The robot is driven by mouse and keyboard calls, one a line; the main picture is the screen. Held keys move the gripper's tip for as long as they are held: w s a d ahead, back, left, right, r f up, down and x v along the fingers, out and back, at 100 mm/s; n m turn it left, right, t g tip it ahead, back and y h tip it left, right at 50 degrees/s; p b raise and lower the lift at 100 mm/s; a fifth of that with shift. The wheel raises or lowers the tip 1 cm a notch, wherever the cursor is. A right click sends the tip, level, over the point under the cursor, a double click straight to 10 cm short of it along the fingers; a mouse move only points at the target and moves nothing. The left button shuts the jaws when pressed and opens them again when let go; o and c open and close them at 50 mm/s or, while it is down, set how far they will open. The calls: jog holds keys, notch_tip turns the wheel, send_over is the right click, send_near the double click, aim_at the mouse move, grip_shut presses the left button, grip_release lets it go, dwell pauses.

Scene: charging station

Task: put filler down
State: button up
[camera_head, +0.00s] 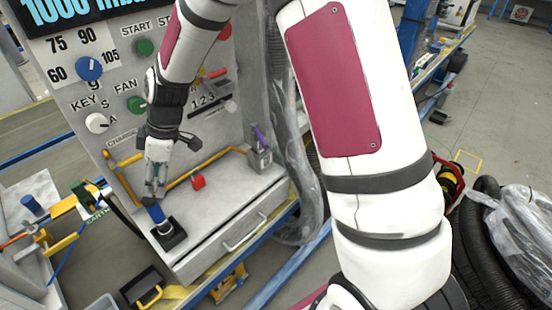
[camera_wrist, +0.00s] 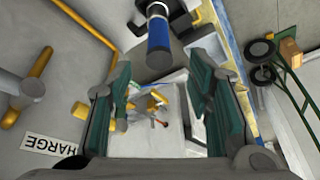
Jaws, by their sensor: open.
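A blue cylindrical handle, which looks like the filler (camera_head: 156,213), stands upright in a black square holder (camera_head: 172,236) on the station's grey shelf. My gripper (camera_head: 154,192) is just above it, pointing down. In the wrist view the blue filler (camera_wrist: 159,34) is at the top centre, with a dark upper end and a pale collar. My gripper's green-padded fingers (camera_wrist: 162,88) are spread apart with nothing between them, and the filler is beyond the tips. I cannot tell from the head view whether the fingertips touch it.
The control panel (camera_head: 190,75) rises at the back. A drawer (camera_head: 235,232) is below the shelf.

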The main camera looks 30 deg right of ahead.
jog(key=s+d+r+m+t+h, duration=0.1)
jog(key=s+d+r, duration=0.2)
jog(key=r, duration=0.1)
jog(key=s+d+r+m, duration=0.2)
jog(key=d+r, duration=0.1)
jog(key=r, duration=0.2)
jog(key=s+d+r+m+h, duration=0.1)
jog(key=s+d+r+m, duration=0.2)
jog(key=s, duration=0.4)
jog(key=s+d+r+m+t+h, duration=0.1)
jog(key=s+d+r+m, duration=0.3)
jog(key=s, duration=0.4)
jog(key=s+d+r+m+t+h, duration=0.1)
jog(key=s+d+r+m, duration=0.2)
jog(key=s+d, duration=0.3)
jog(key=shift+s+r+m, duration=0.15)
jog(key=shift+s+m, duration=0.35)
jog(key=shift+s, duration=0.65)
